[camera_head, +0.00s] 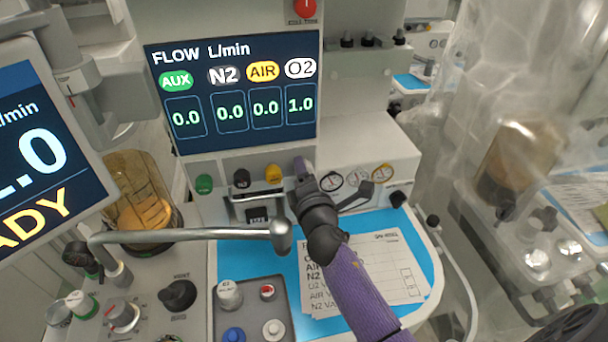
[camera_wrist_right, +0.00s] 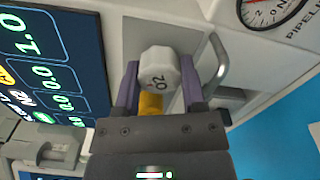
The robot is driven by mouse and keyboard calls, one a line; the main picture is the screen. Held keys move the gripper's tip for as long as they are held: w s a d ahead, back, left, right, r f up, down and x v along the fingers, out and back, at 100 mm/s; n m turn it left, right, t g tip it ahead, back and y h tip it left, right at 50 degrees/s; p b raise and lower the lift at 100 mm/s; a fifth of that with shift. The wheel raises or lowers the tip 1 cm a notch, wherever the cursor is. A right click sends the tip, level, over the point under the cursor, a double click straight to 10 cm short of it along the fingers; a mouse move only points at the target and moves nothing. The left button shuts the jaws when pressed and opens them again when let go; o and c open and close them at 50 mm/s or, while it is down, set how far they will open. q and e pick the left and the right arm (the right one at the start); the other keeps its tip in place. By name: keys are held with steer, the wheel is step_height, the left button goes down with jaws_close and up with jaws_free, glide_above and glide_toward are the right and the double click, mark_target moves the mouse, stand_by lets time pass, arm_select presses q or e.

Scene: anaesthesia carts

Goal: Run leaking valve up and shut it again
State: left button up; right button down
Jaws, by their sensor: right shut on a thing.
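The flow screen (camera_head: 235,90) reads 0.0 for AUX, N2 and AIR, and 1.0 for O2. Below it sit a green knob (camera_head: 204,184), a black knob (camera_head: 242,178) and a yellow knob (camera_head: 273,173). My right gripper (camera_head: 303,170) is at the right end of this row and hides the O2 knob there. In the right wrist view the white O2 knob (camera_wrist_right: 157,65) is between the two purple fingers of my right gripper (camera_wrist_right: 158,82), which is shut on it. My left gripper is not in view.
A grey metal arm (camera_head: 180,235) with a rounded end crosses in front of the cart. Pressure gauges (camera_head: 357,175) are right of my gripper. A printed card (camera_head: 375,270) lies on the blue mat (camera_head: 425,255), beside a tray (camera_head: 253,290) of small knobs. Another display (camera_head: 45,150) stands left.

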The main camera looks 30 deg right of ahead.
steer(key=m, duration=0.3)
steer(key=shift+m, duration=0.4)
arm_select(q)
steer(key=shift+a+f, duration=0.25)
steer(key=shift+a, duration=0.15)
arm_select(e)
steer(key=shift+m, duration=0.6)
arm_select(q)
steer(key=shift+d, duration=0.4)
arm_select(e)
steer(key=shift+m, duration=0.4)
steer(key=shift+c, duration=2.2)
jaws_free()
steer(key=shift+s, duration=0.2)
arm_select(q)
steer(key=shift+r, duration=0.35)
arm_select(e)
steer(key=v, duration=0.9)
steer(key=shift+s, duration=0.3)
